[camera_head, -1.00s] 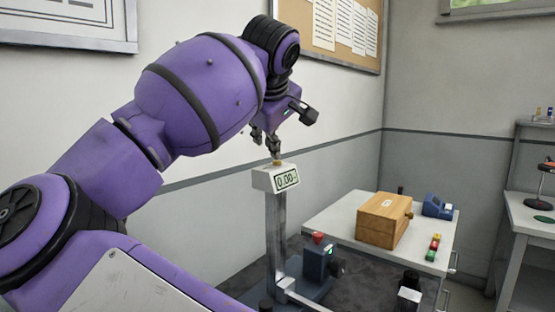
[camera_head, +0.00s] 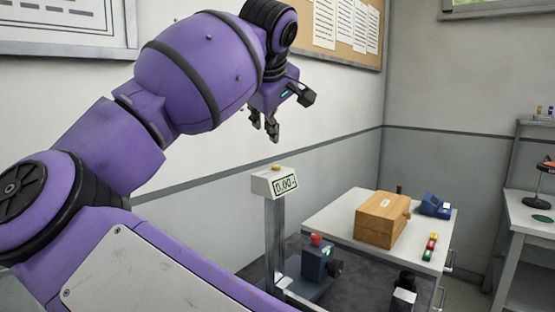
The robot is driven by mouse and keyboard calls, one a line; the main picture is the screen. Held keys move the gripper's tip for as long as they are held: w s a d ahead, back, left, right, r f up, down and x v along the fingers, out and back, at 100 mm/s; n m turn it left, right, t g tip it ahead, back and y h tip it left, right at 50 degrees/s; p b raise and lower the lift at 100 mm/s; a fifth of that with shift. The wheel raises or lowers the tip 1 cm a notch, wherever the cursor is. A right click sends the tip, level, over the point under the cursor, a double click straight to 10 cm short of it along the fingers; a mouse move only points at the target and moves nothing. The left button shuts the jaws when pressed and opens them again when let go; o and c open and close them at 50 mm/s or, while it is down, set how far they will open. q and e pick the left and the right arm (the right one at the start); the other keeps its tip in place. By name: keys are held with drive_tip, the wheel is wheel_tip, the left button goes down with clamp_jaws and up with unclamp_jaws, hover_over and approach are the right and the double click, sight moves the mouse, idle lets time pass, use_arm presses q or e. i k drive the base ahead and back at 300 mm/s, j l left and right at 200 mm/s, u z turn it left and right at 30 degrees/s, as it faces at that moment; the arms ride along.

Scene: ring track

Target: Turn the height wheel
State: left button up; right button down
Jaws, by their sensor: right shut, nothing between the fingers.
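A grey post carries a white display head (camera_head: 275,183) reading 0.00, with a small brass button (camera_head: 276,167) on top.
A white side table (camera_head: 324,222) holds a wooden box (camera_head: 382,220), a blue device (camera_head: 436,207) and a strip of coloured buttons (camera_head: 430,247). A grey bench (camera_head: 530,222) stands at the right. A wall is behind the post.

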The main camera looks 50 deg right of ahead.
sight(335, 267)
drive_tip(key=k+j, duration=0.25)
drive_tip(key=k, duration=0.2)
drive_tip(key=k+j, duration=0.2)
drive_tip(key=k, duration=0.3)
